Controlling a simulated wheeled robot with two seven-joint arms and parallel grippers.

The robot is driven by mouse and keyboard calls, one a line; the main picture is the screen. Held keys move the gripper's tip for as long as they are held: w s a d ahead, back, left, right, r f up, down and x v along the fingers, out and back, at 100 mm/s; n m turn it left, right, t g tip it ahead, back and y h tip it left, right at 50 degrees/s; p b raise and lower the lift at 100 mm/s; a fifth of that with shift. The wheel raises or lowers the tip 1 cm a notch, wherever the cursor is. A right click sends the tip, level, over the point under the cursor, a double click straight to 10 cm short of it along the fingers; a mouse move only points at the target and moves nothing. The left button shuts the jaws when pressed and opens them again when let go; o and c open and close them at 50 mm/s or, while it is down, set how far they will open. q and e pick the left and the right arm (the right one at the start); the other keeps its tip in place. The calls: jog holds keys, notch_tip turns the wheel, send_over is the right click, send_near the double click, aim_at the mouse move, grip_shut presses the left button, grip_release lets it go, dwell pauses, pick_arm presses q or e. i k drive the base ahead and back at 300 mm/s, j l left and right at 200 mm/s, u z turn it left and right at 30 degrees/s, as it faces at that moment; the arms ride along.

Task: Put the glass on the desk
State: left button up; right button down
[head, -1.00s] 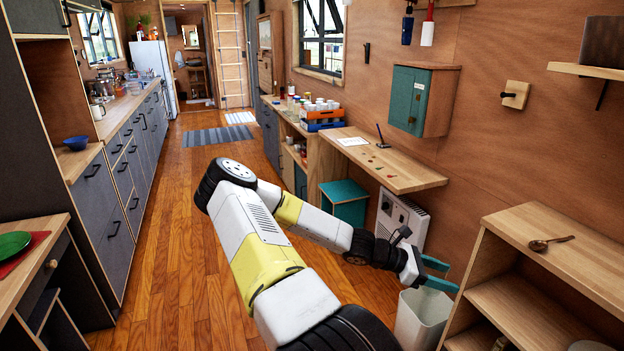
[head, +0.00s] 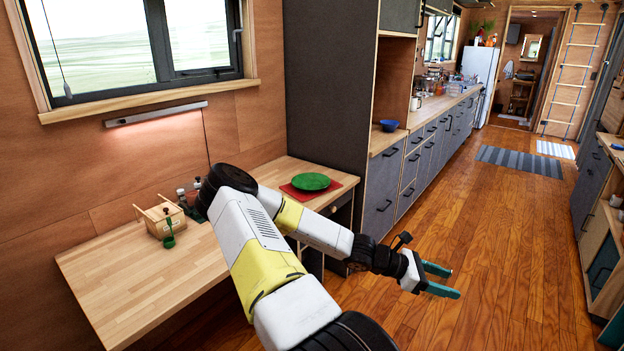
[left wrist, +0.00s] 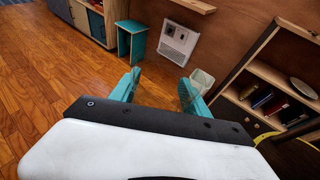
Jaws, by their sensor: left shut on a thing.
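My left gripper (head: 453,282) reaches over the open floor at the middle right of the head view. Its two teal fingers stand apart with a clear glass held between them. The glass is so transparent that it hardly shows in the head view. In the left wrist view the fingers (left wrist: 158,88) also stand apart, with only a faint trace of the glass between them. The wooden desk (head: 125,285) is at the left of the head view, under the window, behind and left of my left arm. My right gripper is in neither view.
A wooden box with small green tools (head: 162,220) stands at the desk's back. A green plate (head: 310,181) lies on a red mat at its right end. The desk's front left is bare. A tall dark cabinet (head: 330,80) stands behind. A pale bin (left wrist: 203,78) is in the wrist view.

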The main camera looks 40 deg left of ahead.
aim_at(291, 179)
jog(key=i+j+u, duration=0.2)
jog(key=i+u, duration=0.75)
jog(key=i+l+u, duration=0.15)
jog(key=i+u, duration=0.35)
jog(key=i+l, duration=0.2)
jog(key=i, duration=0.15)
jog(key=i+l, duration=0.15)
jog(key=i, duration=0.25)
jog(key=i+l, duration=0.2)
jog(key=i, duration=0.15)
